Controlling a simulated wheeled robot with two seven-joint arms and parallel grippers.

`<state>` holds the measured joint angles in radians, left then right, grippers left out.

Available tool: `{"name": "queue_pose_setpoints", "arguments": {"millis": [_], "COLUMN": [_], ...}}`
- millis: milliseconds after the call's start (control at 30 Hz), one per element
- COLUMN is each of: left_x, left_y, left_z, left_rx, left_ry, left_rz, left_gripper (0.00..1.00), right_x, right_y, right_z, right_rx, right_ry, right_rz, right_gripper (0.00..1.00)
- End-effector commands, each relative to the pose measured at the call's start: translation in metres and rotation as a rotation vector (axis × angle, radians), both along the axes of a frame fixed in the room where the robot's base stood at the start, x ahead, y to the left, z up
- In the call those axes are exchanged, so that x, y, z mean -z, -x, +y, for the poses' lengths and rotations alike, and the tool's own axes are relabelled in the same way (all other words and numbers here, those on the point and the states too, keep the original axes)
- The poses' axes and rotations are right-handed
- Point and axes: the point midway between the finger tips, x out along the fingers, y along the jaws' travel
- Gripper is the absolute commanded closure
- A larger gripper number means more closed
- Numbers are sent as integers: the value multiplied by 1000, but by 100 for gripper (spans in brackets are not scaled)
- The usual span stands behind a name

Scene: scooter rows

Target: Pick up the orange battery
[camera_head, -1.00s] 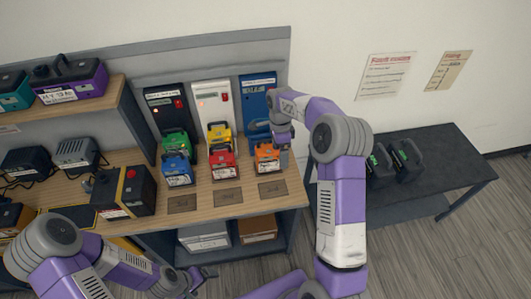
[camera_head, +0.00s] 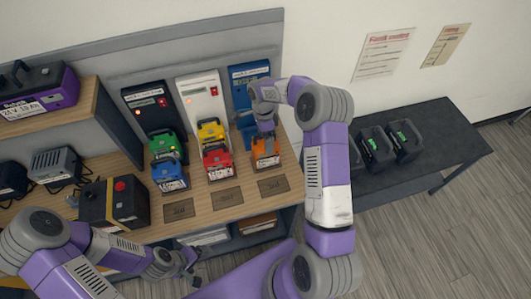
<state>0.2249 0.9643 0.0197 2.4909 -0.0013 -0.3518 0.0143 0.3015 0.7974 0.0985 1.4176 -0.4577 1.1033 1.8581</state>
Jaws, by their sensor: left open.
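The orange battery (camera_head: 265,153) stands on the wooden bench at the right end of the battery row, in front of the blue charger (camera_head: 247,85). My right gripper (camera_head: 266,130) points down right at the top of the orange battery and partly covers it. Its fingers are too small and hidden to tell whether they are open or shut on the handle. My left gripper (camera_head: 193,272) is open and empty, low in front of the bench and away from the battery.
A red battery (camera_head: 219,165) and a yellow battery (camera_head: 211,131) stand left of the orange one, with blue (camera_head: 170,176) and green (camera_head: 163,144) ones further left. A dark side table (camera_head: 440,140) holds two black batteries (camera_head: 404,142).

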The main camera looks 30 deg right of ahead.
Motion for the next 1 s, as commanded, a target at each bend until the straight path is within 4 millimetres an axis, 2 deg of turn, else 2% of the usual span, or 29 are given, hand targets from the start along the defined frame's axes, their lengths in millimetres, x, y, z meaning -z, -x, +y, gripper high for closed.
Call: {"name": "queue_pose_setpoints", "arguments": {"millis": [100,333,367,900,967,1000], "left_x": [0,0,0,0,0,0], "left_y": [0,0,0,0,0,0], "left_z": [0,0,0,0,0,0], "left_rx": [0,0,0,0,0,0], "left_ry": [0,0,0,0,0,0], "left_rz": [0,0,0,0,0,0], "left_gripper": [10,10,10,10,10,10], "right_x": [9,10,10,10,10,10], "right_y": [2,2,2,2,2,2], "right_z": [0,1,1,0,1,0], "right_rx": [-1,-1,-1,-1,-1,-1], "right_ry": [0,0,0,0,0,0], "right_rz": [0,-1,-1,-2,-2,-2], "right_gripper": [4,4,7,90,99,100]}}
